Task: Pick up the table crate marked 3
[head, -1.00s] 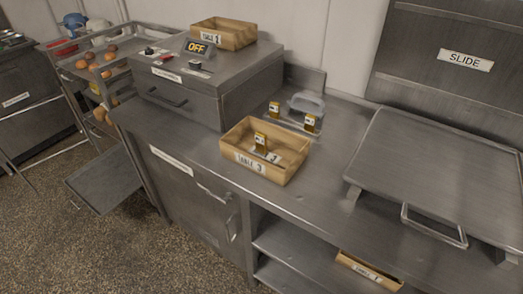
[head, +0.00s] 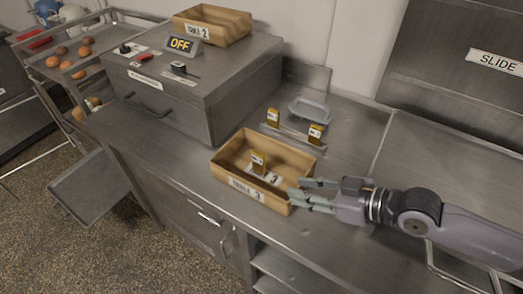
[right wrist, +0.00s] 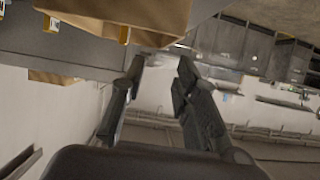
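The table crate marked 3 (head: 222,173) is an open, light wooden box standing upright near the front edge of the steel counter. Whether a finger touches the crate, I cannot tell. My left gripper is not in view.
Another wooden crate (head: 240,22), seemingly marked 2, sits on the steel oven (head: 205,85) reading OFF. A rack (head: 55,68) holds buns at left. Shelves (head: 285,270) lie under the counter.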

